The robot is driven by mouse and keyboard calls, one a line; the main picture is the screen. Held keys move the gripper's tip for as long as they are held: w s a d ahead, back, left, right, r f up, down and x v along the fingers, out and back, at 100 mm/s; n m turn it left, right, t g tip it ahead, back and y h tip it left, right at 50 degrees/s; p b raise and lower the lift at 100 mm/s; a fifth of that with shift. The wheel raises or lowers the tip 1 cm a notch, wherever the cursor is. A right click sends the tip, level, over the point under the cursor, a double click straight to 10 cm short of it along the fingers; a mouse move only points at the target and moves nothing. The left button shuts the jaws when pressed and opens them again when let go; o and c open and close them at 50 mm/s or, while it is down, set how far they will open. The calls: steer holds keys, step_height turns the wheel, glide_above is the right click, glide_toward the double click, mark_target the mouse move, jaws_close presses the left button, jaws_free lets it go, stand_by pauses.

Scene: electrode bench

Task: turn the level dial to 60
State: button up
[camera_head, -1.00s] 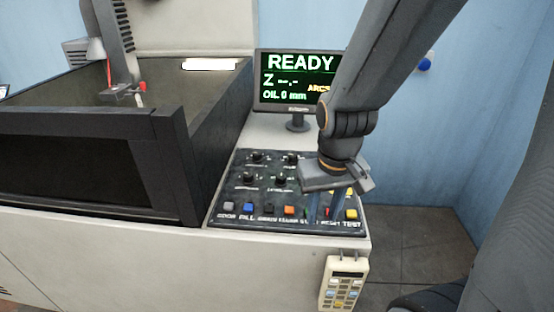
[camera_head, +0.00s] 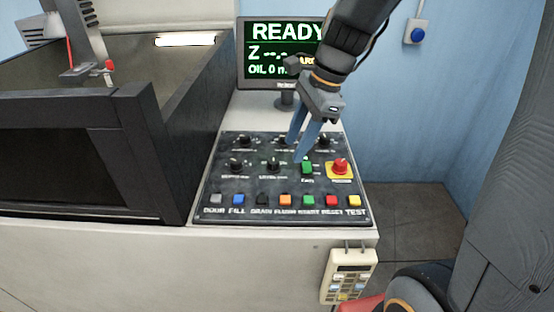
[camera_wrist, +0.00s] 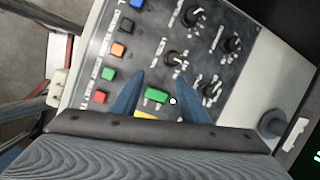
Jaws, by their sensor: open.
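The level dial (camera_head: 273,165) is a black knob in the lower dial row of the dark control panel (camera_head: 205,188), just left of the green button. Its label is small, and I cannot read its setting. In the wrist view the level dial (camera_wrist: 175,60) shows just ahead of the fingertips. My gripper (camera_head: 296,150) is open, with two blue fingers pointing down over the panel, right of the level dial. In the wrist view my gripper (camera_wrist: 161,76) has nothing between its fingers but panel surface; whether the tips touch it I cannot tell.
Another dial (camera_head: 237,166) sits left of the level dial, with more dials behind. A large green button (camera_head: 307,168) and red emergency knob (camera_head: 340,167) lie right. Coloured buttons line the front. The monitor (camera_head: 243,70) stands behind, and the dark tank (camera_head: 150,120) is left.

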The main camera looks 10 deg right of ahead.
mark_target(274, 161)
steer(key=w+a+f+m, duration=0.1)
steer(key=f, duration=0.1)
steer(key=a+f+m, duration=0.1)
steer(key=a, duration=0.1)
steer(key=w+a+f+m+y, duration=0.1)
steer(key=f, duration=0.1)
steer(key=shift+w+a+f, duration=0.15)
steer(key=shift+w+f, duration=0.2)
jaws_close()
